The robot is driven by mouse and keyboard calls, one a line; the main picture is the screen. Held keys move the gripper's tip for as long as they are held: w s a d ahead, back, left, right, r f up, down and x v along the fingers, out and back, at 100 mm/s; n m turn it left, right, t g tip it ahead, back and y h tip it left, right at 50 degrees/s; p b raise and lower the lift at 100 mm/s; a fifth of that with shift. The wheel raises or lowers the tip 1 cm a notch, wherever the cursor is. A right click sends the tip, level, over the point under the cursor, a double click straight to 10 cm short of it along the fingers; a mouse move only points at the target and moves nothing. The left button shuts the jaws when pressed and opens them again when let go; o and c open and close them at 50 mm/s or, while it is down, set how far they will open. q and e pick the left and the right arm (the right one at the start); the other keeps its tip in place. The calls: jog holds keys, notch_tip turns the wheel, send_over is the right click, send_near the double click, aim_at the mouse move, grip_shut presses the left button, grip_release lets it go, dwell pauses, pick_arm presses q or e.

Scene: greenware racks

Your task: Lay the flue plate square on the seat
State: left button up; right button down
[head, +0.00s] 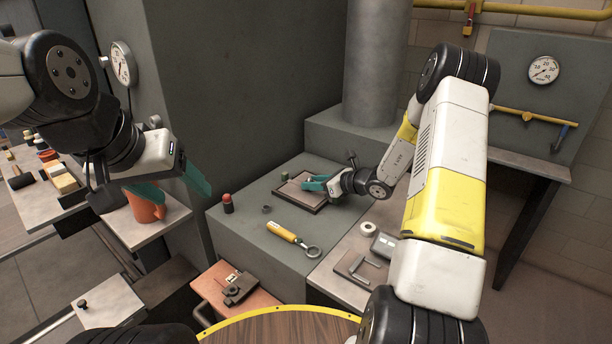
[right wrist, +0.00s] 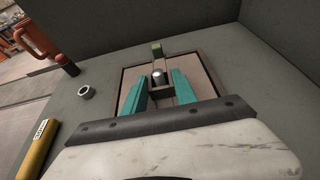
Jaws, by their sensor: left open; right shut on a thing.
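The flue plate (head: 292,189) is a flat brownish plate on top of the grey block, within the dark-edged seat (head: 294,203). In the right wrist view the plate (right wrist: 131,82) lies inside the thin dark rim of the seat (right wrist: 119,92). Its edges look about parallel to the rim; I cannot tell whether it is fully down. My right gripper (head: 312,184) is shut on the plate's handle, and a round metal knob shows between its teal fingers (right wrist: 159,80). My left gripper (head: 172,187) is open and empty, above and left of the block, near an orange mug (head: 145,208).
A grey flue pipe (head: 376,60) rises behind. A white roll (head: 368,229) lies on the right-hand bench.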

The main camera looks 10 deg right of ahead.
jog(key=c, duration=0.9)
grip_release()
jog(key=shift+f, duration=0.1)
jog(key=v, duration=0.8)
jog(key=shift+a, duration=0.1)
